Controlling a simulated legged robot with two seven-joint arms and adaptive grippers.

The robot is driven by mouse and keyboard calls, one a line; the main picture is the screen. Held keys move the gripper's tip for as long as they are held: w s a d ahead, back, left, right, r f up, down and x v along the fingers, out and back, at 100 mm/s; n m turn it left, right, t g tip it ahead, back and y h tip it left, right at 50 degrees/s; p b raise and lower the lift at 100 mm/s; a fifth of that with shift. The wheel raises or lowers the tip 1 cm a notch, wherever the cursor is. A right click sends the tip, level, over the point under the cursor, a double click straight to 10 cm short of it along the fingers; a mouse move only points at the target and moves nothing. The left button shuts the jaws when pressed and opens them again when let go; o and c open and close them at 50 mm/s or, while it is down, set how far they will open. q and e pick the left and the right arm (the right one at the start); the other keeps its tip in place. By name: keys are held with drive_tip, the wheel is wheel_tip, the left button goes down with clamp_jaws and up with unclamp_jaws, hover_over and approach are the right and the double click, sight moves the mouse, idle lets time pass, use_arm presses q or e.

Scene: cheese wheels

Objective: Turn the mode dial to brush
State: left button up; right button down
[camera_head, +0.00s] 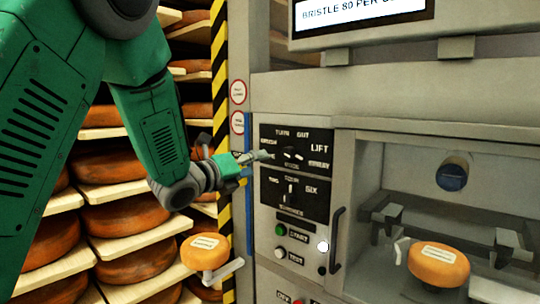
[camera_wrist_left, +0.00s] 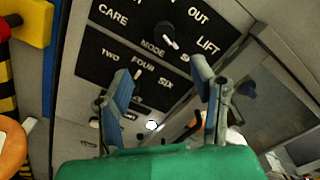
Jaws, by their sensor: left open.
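The mode dial (camera_head: 290,153) is a small dark knob with a light mark on the upper black panel of the machine. In the left wrist view the dial (camera_wrist_left: 167,34) sits above the word MODE, its light mark towards the lower right. Labels around it read TURN, OUT and LIFT; a blurred label at upper left looks like BRUSH. My left gripper (camera_head: 262,155) is just left of the dial in the head view. In the left wrist view my left gripper (camera_wrist_left: 164,82) is open and empty, its fingers apart, with the dial beyond them. My right gripper is not in view.
A second dial (camera_head: 290,190) marked TWO, FOUR, SIX sits below. A green START button (camera_head: 280,230) and a dark handle (camera_head: 336,240) are lower. A labelled cheese (camera_head: 438,264) sits in the bay at right. Another cheese (camera_head: 204,252) and loaded shelves stand left.

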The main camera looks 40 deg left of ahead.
sight(285, 155)
use_arm(q)
drive_tip(key=shift+m, duration=0.7)
drive_tip(key=w+p, duration=0.1)
drive_tip(key=w, duration=0.2)
drive_tip(key=w+p, duration=0.1)
drive_tip(key=w, duration=0.3)
drive_tip(key=w+d+p, duration=0.1)
drive_tip(key=w, duration=0.3)
drive_tip(key=shift+w+r+p, duration=0.2)
drive_tip(key=shift+w+p, duration=0.05)
drive_tip(key=shift+p, duration=0.15)
drive_tip(key=shift+w+d, duration=0.15)
drive_tip(key=shift+w, duration=0.6)
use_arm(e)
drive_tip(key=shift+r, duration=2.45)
use_arm(q)
drive_tip(key=c, duration=1.1)
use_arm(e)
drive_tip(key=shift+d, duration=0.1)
